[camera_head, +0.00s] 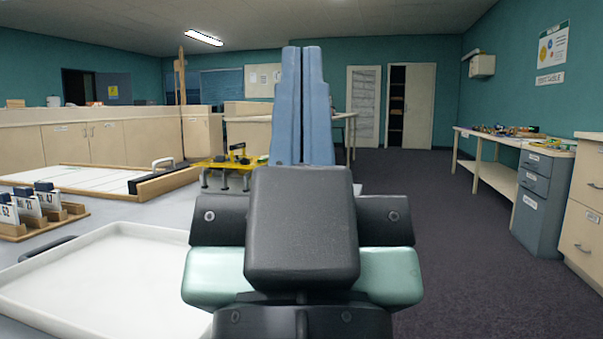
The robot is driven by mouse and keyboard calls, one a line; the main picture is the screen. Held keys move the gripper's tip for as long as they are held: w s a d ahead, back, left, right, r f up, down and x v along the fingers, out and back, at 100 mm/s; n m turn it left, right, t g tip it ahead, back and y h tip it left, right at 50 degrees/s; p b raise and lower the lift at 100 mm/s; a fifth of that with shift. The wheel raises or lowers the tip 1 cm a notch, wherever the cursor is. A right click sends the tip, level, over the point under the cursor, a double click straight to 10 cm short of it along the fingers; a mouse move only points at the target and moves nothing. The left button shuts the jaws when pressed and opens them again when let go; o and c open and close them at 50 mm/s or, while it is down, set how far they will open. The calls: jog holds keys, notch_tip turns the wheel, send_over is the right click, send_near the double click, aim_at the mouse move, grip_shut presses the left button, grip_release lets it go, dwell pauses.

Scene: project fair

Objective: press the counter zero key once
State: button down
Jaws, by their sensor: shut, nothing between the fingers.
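My gripper (302,58) is in the middle of the view, its two long blue fingers together and pointing away from me, with nothing between them. I cannot make out a counter zero key. A small yellow stand (218,163) with dark parts on top is just left of the fingers, partly hidden by my gripper. On the left, a wooden rack (75,210) holds several upright white number cards (27,204) with dark tops. My gripper's dark and pale green body hides what lies directly behind it.
A white tray (95,277) lies on the table at front left. A white board with a wooden edge (90,180) lies behind it. Pale cabinets (110,143) line the back left. A side bench (500,178) and grey drawers (540,200) stand right. Dark floor (440,235) is clear between.

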notch_tip(320, 180, up, 54)
jog(key=p, duration=5.2)
jog(key=shift+f, duration=0.15)
jog(key=shift+a, duration=0.15)
